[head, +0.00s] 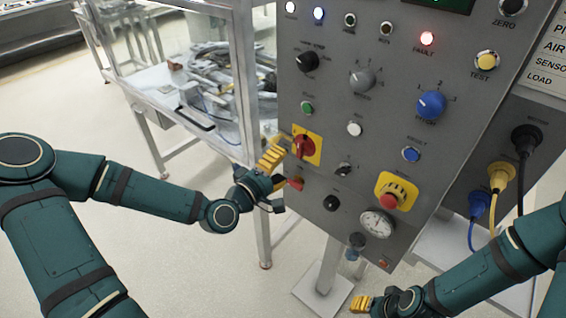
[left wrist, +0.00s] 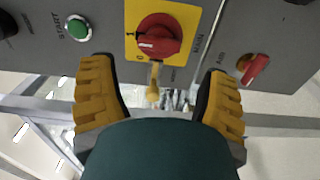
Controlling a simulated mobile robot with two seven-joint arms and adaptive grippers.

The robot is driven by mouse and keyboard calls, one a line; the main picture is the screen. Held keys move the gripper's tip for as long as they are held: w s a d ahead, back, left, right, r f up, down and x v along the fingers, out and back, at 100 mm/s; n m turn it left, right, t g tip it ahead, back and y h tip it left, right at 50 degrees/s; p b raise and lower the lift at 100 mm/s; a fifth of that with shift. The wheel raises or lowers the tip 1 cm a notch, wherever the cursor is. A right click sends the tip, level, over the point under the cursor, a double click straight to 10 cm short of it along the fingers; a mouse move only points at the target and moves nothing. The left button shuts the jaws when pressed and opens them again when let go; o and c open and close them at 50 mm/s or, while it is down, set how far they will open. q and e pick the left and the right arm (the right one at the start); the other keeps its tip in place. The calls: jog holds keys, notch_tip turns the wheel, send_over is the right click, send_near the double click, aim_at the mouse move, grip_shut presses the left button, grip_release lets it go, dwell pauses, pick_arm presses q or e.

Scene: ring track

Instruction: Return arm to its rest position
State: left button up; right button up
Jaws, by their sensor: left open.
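My left arm reaches in from the left in the head view. My left gripper (head: 280,172) is in front of the grey panel (head: 325,95), close to the red rotary switch on a yellow plate (head: 314,144). In the left wrist view the gripper (left wrist: 158,92) is open, its yellow-padded fingers wide apart with nothing held. The red switch (left wrist: 159,36) lies beyond the fingertips, with a small tan piece (left wrist: 154,82) below it. My right gripper (head: 362,303) is at the bottom of the head view, partly hidden; its opening cannot be made out.
A green button (left wrist: 78,27) and a red lever knob (left wrist: 255,68) flank the switch. A red mushroom button on yellow (head: 390,200) and a gauge (head: 377,224) sit lower right. A clear-walled case (head: 180,100) stands left behind. Floor at left is clear.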

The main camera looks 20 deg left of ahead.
pick_arm(q)
jog(key=s+d+f+m+g+h, duration=0.1)
jog(key=s+d+f+m+g, duration=0.15)
jog(key=d+f+g, duration=0.35)
jog(key=s+d+f+m+g, duration=0.1)
jog(key=s+d+f+m, duration=0.2)
jog(key=f, duration=0.5)
jog(key=s+f+m+g+y, duration=0.3)
jog(key=s+f+m+g, duration=0.3)
jog(key=s+f, duration=0.5)
jog(key=shift+s+d+f+m+g, duration=0.25)
jog(key=shift+f+m+g, duration=0.15)
jog(key=shift+g, duration=0.8)
jog(key=shift+w, duration=0.1)
